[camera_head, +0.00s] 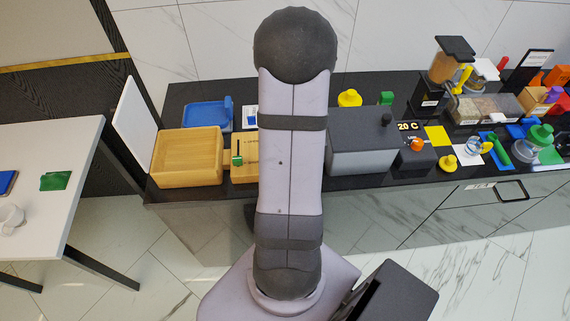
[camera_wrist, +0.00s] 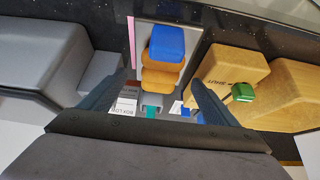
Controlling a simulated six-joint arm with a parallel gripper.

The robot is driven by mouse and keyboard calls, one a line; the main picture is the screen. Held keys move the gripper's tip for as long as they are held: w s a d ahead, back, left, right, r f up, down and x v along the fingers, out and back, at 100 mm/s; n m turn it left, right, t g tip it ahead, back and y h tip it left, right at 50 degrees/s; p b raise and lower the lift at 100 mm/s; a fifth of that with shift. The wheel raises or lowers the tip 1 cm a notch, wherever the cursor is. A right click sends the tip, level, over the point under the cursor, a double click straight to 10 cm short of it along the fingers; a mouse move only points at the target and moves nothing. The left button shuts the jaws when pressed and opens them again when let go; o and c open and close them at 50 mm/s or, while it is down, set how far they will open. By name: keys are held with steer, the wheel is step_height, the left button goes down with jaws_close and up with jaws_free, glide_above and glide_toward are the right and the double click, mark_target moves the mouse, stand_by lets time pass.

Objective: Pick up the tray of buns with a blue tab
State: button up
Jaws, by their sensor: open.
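In the wrist view a narrow grey tray (camera_wrist: 145,45) holds orange-brown buns (camera_wrist: 160,78) in a row. A blue block (camera_wrist: 168,42) sits at its far end, above the buns in the picture. A teal tab (camera_wrist: 152,112) shows at the near end, and a small blue piece (camera_wrist: 185,112) lies to its right. I cannot tell which of these blue parts is the tray's tab. My gripper (camera_wrist: 155,85) is open and empty, its fingers on either side of the near end of the tray. In the head view my arm hides the tray and gripper.
A wooden box with a green knob (camera_wrist: 243,92) stands close right of the gripper in the wrist view; a grey body (camera_wrist: 45,50) is at left. In the head view, a blue tray (camera_head: 205,115), a wooden bin (camera_head: 187,160) and a grey appliance (camera_head: 360,150) crowd the dark counter.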

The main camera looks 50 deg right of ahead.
steer(key=shift+w+d+f+b, duration=0.1)
steer(key=shift+w+f+b, duration=0.05)
steer(key=shift+f+b, duration=0.6)
steer(key=shift+w+f+p, duration=0.1)
steer(key=shift+f+p, duration=0.1)
steer(key=shift+p, duration=0.2)
steer(key=shift+x, duration=1.3)
steer(key=shift+d+r, duration=0.1)
steer(key=c, duration=0.9)
